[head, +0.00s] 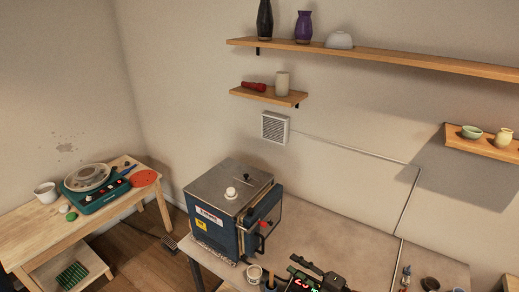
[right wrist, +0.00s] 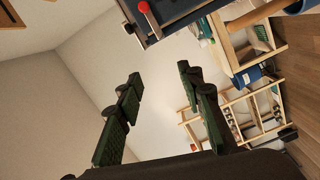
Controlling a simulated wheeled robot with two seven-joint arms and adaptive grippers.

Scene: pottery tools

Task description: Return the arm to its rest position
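My right gripper (head: 308,270) shows at the bottom edge of the head view, in front of the kiln's right side and over the worktable. Its dark fingers also show in the right wrist view (right wrist: 159,75). They stand well apart with nothing between them, so it is open and empty. Most of the right arm is out of frame. My left gripper and arm are not in the head view.
A blue kiln (head: 228,203) stands on the grey worktable (head: 335,232). Small pots and a red digital display sit near the gripper. A pottery wheel (head: 88,180) rests on the left wooden table. Wall shelves (head: 380,58) hold vases and bowls.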

